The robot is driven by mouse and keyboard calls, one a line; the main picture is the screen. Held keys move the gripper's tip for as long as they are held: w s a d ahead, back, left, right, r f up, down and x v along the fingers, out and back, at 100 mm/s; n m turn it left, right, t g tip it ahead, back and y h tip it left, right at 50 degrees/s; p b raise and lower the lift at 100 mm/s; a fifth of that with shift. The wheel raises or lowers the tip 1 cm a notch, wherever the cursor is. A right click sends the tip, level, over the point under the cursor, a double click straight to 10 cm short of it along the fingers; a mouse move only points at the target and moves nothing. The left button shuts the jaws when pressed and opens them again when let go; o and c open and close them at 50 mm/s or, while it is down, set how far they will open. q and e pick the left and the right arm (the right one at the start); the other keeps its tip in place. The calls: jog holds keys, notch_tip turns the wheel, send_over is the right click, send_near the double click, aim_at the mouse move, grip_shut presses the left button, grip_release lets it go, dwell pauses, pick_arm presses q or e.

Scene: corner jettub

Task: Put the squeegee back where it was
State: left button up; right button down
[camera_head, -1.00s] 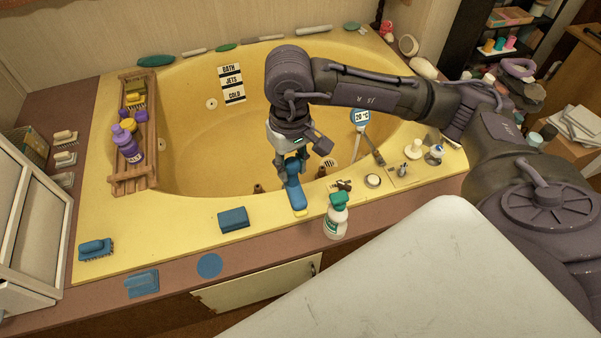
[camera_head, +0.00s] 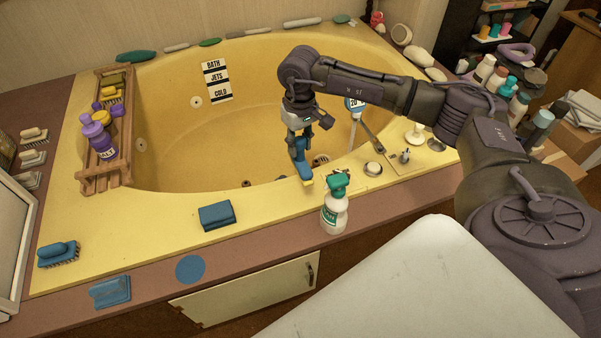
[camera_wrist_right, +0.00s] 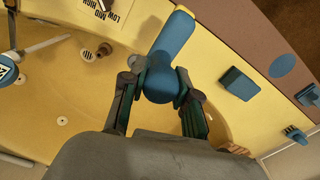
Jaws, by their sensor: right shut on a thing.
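My right gripper (camera_head: 300,140) points down and is shut on a blue tool with a yellow end (camera_head: 303,168), which looks like the squeegee. The tool hangs at the tub's front rim, left of the spray bottle; I cannot tell whether it touches the rim. In the right wrist view, the fingers (camera_wrist_right: 158,85) grip the rounded end of the blue squeegee (camera_wrist_right: 172,48), and its yellow end shows at the top. A blue bracket-like piece (camera_head: 110,291) and a flat blue disc (camera_head: 190,269) lie on the brown front ledge. My left gripper is not in view.
The yellow tub (camera_head: 225,145) is empty in the middle. A white spray bottle with a green head (camera_head: 335,208) stands on the front ledge. A blue sponge (camera_head: 217,215) and a blue brush (camera_head: 58,254) lie on the rim. A wooden rack (camera_head: 122,165) holds purple bottles.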

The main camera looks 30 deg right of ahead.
aim_at(300, 170)
notch_tip(300, 170, down, 10)
jog(key=shift+d+f+b, duration=0.1)
jog(key=shift+b, duration=0.5)
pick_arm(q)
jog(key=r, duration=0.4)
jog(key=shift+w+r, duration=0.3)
pick_arm(e)
jog(key=shift+w, duration=0.1)
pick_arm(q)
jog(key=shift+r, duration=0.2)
pick_arm(e)
jog(key=c, duration=0.9)
grip_release()
jog(key=shift+o, duration=0.2)
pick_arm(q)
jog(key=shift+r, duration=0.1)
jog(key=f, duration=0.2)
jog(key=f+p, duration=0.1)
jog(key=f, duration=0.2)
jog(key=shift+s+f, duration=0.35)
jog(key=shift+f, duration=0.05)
pick_arm(e)
notch_tip(300, 170, up, 12)
jog(key=shift+r, duration=0.1)
